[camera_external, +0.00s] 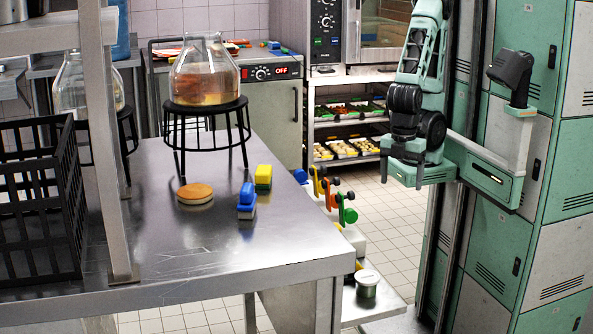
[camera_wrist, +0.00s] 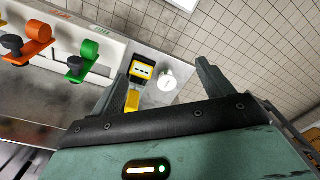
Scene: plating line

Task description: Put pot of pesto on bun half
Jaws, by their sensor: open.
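The bun half (camera_external: 195,194) lies flat on the steel table, its tan cut face up. A small pot (camera_external: 367,285) with a pale lid and a greenish body, which looks like the pot of pesto, stands upright at the right end of a lower surface beyond the table's right edge. Its round white lid (camera_wrist: 167,85) shows in the wrist view between and beyond the fingers. My gripper (camera_external: 404,178) is open and empty, raised well above the pot and apart from it. Its spread fingers (camera_wrist: 163,70) show in the wrist view, where the bun half is not in view.
A glass jar on a black stand (camera_external: 206,108) is behind the bun half; blue (camera_external: 247,200) and yellow (camera_external: 263,177) blocks are to its right. A black crate (camera_external: 40,205) is at left. Orange (camera_wrist: 38,36) and green (camera_wrist: 83,60) pump-like tops and a yellow-black item (camera_wrist: 142,71) line the lower surface.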

